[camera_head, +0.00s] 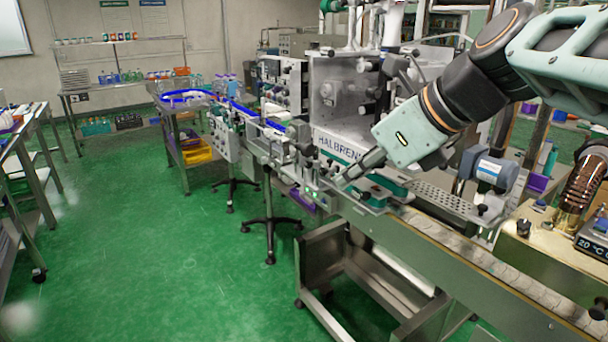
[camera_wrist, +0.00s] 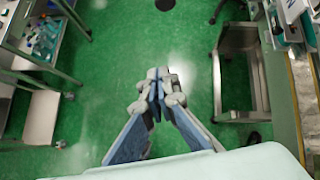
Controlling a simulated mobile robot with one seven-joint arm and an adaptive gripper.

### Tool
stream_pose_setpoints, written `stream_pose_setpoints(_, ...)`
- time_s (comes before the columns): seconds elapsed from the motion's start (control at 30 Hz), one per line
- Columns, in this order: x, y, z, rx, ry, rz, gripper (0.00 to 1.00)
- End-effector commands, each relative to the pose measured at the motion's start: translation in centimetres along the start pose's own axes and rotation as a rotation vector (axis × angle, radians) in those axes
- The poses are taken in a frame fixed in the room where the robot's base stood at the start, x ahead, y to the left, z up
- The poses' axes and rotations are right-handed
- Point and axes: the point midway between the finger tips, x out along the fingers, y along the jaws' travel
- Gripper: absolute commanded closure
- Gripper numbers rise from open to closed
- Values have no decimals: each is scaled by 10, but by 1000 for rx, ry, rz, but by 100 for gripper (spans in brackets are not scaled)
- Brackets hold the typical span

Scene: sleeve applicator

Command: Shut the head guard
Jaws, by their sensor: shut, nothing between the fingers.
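The sleeve applicator (camera_head: 345,140), a grey machine lettered "HALBREN…", stands in the middle of the head view. A clear panel (camera_head: 328,98) covers part of its head, with grey knobs and rollers around it. I take this to be the head guard, but I cannot tell whether it stands open or shut. My gripper (camera_head: 343,183) is shut and empty, in front of the machine's lower part near the conveyor. In the wrist view my gripper (camera_wrist: 158,98) points down over green floor, with its fingertips together. The guard does not clearly show in the wrist view.
A long conveyor (camera_head: 480,265) runs to the lower right. A blue-grey motor (camera_head: 490,170) and a coiled copper part (camera_head: 580,185) stand at the right. Steel shelves (camera_head: 125,85) and a side table (camera_head: 30,190) are at the left. Green floor (camera_head: 130,240) is clear between.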

Motion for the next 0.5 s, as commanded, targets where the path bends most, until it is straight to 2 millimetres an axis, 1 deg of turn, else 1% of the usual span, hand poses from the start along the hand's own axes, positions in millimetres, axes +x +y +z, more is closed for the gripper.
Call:
stream_pose_setpoints(0.1, 3, -3, 5, 84, -15, 7, 100)
stream_pose_setpoints(0.27, 9, -4, 7, 115, -20, 11, 100)
stream_pose_setpoints(0.37, 22, -3, 7, 115, -18, 13, 100)
stream_pose_setpoints(0.5, 51, -2, 6, 113, -17, 14, 100)
